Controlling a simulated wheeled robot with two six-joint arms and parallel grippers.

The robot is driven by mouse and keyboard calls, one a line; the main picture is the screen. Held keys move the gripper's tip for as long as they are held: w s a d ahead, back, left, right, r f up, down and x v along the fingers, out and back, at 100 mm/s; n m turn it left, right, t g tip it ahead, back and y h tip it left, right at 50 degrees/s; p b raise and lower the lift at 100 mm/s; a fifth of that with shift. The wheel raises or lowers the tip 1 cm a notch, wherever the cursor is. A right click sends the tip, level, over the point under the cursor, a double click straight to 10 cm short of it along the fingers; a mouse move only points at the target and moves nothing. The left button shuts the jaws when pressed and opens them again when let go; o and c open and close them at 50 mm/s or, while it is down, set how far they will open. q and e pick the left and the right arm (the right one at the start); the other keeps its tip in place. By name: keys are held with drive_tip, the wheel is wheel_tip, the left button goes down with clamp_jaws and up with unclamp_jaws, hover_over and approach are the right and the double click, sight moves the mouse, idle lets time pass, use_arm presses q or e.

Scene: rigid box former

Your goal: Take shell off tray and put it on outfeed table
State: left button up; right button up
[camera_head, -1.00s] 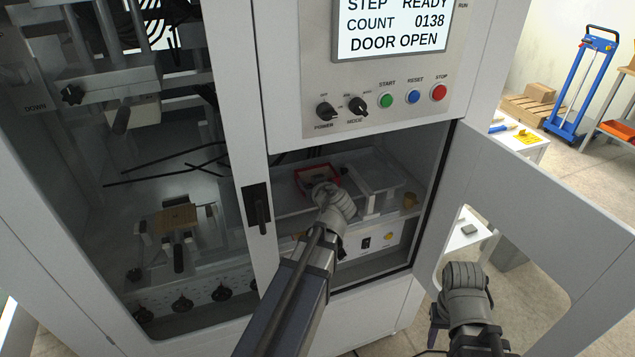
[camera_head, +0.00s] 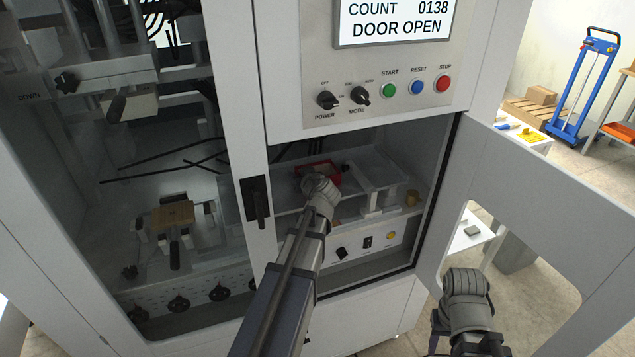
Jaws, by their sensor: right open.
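A red open box, which looks like the shell (camera_head: 331,171), sits on the grey tray (camera_head: 349,212) inside the lower opening of the machine. My left arm reaches into this opening, and its wrist is in front of the shell's near left side. The left gripper's fingers are hidden behind the wrist, so I cannot tell whether they touch the shell. My right arm's wrist shows at the lower right in front of the open door; its fingers are not visible. The outfeed table cannot be surely identified; a white table (camera_head: 468,237) shows partly through the door's window.
The open door (camera_head: 540,190) stands to the right of the opening. The frame post with a black handle (camera_head: 256,203) is left of my left arm. A control panel (camera_head: 385,95) hangs above. Another white table (camera_head: 530,133) with tools stands behind the door.

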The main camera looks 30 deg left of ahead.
use_arm(q)
clamp_jaws()
idle(0.3)
idle(1.1)
